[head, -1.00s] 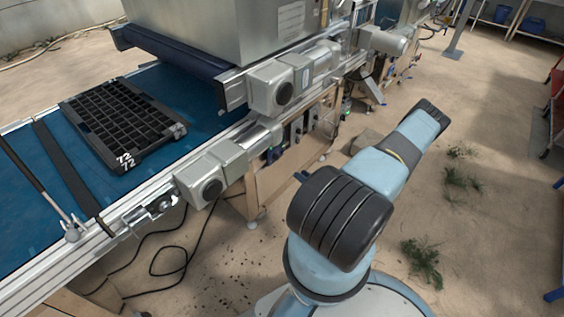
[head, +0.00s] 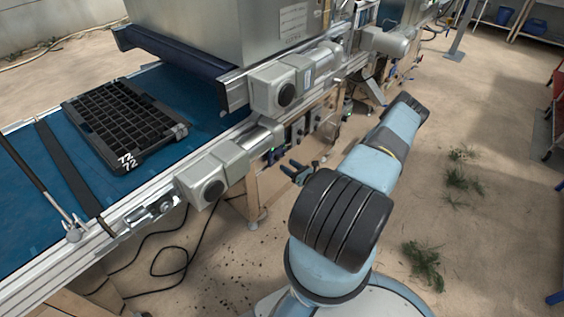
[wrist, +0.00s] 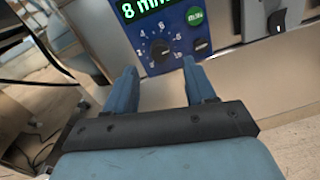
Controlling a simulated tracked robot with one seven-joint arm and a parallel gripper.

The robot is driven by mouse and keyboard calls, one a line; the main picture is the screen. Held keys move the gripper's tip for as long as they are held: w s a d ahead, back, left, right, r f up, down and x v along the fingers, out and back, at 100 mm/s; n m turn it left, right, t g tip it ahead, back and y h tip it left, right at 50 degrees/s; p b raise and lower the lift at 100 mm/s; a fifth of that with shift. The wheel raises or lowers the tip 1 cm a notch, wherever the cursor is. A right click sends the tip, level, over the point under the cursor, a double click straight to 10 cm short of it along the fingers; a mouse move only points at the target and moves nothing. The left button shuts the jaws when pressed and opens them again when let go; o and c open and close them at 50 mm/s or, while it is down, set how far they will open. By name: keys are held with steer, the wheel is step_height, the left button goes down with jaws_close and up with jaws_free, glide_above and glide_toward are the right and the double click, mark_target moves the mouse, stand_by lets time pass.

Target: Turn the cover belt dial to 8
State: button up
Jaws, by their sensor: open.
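The dial (wrist: 160,52) is a round black knob on a blue control panel (wrist: 180,30), with white numbers around it. Its pointer setting is too small to read surely. My gripper (wrist: 162,86) is open and empty in the wrist view. Its two blue fingers point toward the panel, one to each side below the dial, apart from it. In the head view my gripper (head: 294,172) shows partly behind my arm, near the side of the conveyor; the dial cannot be made out there.
A green-lit display (wrist: 143,8) reading "8 m/…" is above the dial, with a green button (wrist: 194,16) and a small switch (wrist: 201,45) to its right. A black handle (wrist: 277,20) is further right. Grey motor housings (head: 215,175) jut from the conveyor. A black tray (head: 125,125) lies on the blue belt.

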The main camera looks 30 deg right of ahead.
mark_target(279, 160)
steer(key=shift+x, duration=2.6)
jaws_close()
